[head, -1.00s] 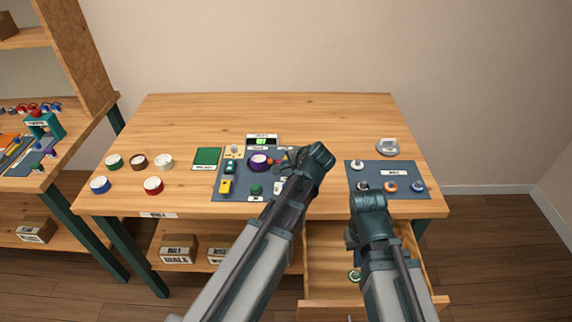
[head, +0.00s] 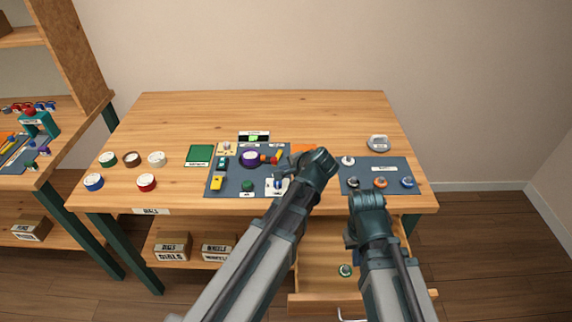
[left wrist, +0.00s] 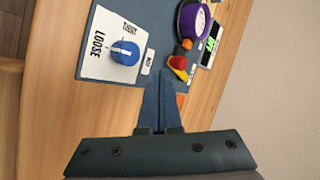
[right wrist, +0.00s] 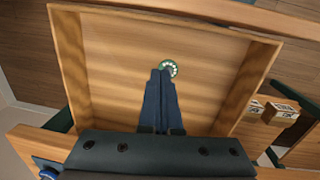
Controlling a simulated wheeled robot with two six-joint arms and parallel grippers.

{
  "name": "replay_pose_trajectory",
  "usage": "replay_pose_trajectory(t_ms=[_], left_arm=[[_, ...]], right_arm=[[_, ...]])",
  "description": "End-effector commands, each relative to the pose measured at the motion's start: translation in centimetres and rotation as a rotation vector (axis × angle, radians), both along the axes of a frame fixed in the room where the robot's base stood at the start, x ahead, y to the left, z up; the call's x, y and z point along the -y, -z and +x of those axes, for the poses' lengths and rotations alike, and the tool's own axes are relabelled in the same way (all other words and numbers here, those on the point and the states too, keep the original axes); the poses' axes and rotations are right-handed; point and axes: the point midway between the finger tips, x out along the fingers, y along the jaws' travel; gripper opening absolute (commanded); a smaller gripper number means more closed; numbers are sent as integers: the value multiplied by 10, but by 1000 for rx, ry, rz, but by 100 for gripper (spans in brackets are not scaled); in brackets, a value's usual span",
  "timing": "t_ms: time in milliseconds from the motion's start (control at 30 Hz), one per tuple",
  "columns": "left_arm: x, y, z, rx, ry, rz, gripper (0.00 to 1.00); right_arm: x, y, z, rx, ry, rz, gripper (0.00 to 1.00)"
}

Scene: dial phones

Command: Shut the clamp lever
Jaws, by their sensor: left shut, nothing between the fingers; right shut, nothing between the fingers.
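The clamp lever seems to be the red and yellow handle (head: 270,158) beside the purple ring fixture (head: 248,158), which holds a white dial. In the left wrist view the lever (left wrist: 178,63) lies just right of my left fingertips, apart from them as far as I can tell. My left gripper (left wrist: 158,78) is shut and empty, pointing between the lever and a blue knob (left wrist: 125,52) on a LOOSE/TIGHT plate. In the head view my left wrist hides its fingers. My right gripper (right wrist: 162,75) is shut and empty over the open drawer (right wrist: 110,60).
A green-rimmed dial (right wrist: 169,68) lies in the drawer. Several loose dials, including a red one (head: 146,182), lie on the left of the table. A blue mat (head: 385,165) with several small parts is at the right. The table's back half is clear.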

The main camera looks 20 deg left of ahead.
Motion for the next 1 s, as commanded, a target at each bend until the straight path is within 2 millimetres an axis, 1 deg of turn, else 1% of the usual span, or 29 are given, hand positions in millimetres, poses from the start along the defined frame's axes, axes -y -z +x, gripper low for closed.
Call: replay_pose_trajectory(t_ms=[33,400,500,633,833,933,1000], left_arm=[[5,-13,-5,0,3,0,0],[37,-55,-37,-1,2,1,0],[44,-62,-43,-1,3,2,0],[50,-67,-48,-1,1,0,0],[52,-68,-50,-1,0,1,0],[50,-67,-50,0,-2,0,0],[44,-67,-48,-2,-6,0,0]], right_arm=[[0,-13,0,0,0,0,0],[0,-55,0,0,0,0,0],[0,-62,0,0,0,0,0],[0,-67,0,0,0,0,0],[0,-68,0,0,0,0,0],[0,-68,0,0,0,0,0],[0,-67,0,0,0,0,0]])
